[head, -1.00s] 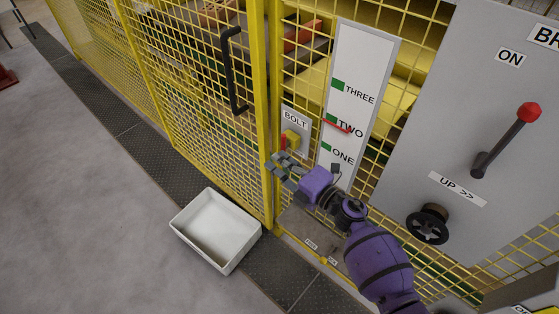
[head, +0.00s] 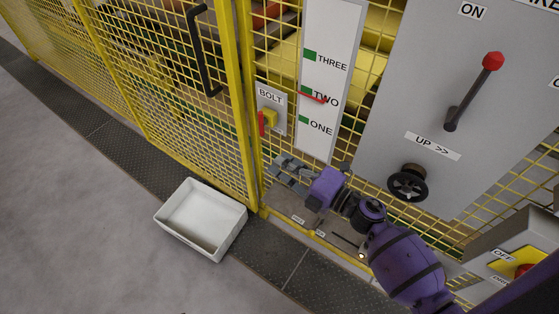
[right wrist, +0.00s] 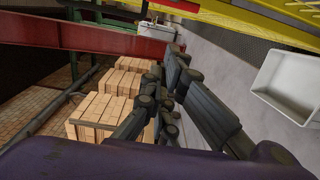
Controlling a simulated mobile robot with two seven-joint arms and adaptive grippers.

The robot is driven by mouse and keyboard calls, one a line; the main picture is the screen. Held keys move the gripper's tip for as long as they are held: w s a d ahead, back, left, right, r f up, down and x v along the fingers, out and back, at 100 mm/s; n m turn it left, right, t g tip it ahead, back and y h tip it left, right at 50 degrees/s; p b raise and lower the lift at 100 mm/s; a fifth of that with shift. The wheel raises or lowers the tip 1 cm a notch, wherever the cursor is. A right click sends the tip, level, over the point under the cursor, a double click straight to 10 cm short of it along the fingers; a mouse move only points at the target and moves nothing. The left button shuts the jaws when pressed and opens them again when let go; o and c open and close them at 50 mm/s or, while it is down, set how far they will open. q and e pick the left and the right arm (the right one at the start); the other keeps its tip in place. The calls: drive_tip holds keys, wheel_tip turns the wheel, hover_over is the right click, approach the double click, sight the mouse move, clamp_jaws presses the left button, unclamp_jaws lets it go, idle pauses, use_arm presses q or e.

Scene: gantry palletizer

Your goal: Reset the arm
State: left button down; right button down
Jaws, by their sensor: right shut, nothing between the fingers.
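My right gripper (head: 277,169) is at the end of my purple arm, low in front of the yellow mesh fence in the head view. It is shut and empty. It is below the bolt plate (head: 279,101) with its yellow block and red handle, and apart from it. In the right wrist view its dark fingers (right wrist: 166,70) hold nothing, with stacked cartons (right wrist: 99,110) behind them. My left gripper is not in view.
A white bin (head: 202,217) stands on the floor by the fence. A level board (head: 333,75), a grey panel (head: 436,80) with a red-knobbed lever (head: 472,92) and handwheel (head: 407,183) stand behind my arm. A yellow emergency box (head: 515,264) is at lower right.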

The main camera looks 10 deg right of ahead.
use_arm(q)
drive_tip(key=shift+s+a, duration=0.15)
